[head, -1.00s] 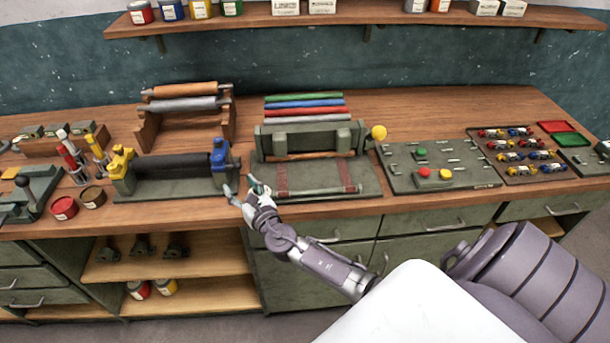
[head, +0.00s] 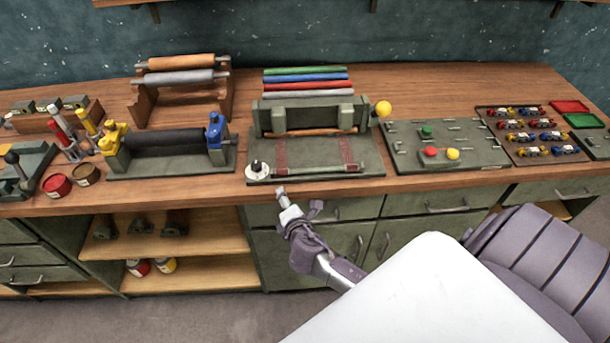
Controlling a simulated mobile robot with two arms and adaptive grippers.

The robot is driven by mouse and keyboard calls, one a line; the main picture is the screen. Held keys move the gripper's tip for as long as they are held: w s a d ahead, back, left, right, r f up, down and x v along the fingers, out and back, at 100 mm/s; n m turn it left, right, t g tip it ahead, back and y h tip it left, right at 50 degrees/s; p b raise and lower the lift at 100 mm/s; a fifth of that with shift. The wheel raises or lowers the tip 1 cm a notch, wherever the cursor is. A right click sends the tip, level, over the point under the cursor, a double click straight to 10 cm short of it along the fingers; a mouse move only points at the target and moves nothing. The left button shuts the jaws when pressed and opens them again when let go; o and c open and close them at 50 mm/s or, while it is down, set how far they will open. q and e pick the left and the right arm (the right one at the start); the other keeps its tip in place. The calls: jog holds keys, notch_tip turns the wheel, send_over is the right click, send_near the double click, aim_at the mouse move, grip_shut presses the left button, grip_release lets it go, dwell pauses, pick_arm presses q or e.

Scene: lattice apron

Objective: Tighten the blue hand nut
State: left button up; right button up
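The blue hand nut (head: 215,131) stands upright at the right end of the bench fixture with the dark roller (head: 166,143). A yellow hand nut (head: 111,139) is at its left end. How tight the blue nut sits cannot be seen. My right gripper (head: 297,198) is low in front of the bench edge, to the right of and below the blue nut in the picture, clear of it. It is seen nearly edge-on, so its finger opening is unclear; nothing shows held in it. My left gripper is out of view.
A green press (head: 310,116) with a base plate stands right of the fixture. A white disc with a black knob (head: 258,170) sits on its front left corner. A button panel (head: 446,142) is further right. Two small cans (head: 57,186) stand at left.

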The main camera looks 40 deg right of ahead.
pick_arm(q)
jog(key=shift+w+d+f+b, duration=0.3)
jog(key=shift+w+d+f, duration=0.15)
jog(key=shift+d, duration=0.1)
pick_arm(e)
jog(key=s+f+m, duration=0.1)
jog(key=s+d+f+m+g, duration=0.1)
jog(key=f, duration=0.1)
jog(key=s+f+m, duration=0.1)
jog(key=shift+s+d+f+g, duration=0.15)
jog(key=shift+s+d+g, duration=0.05)
jog(key=shift+d+g, duration=0.2)
jog(key=shift+a, duration=0.1)
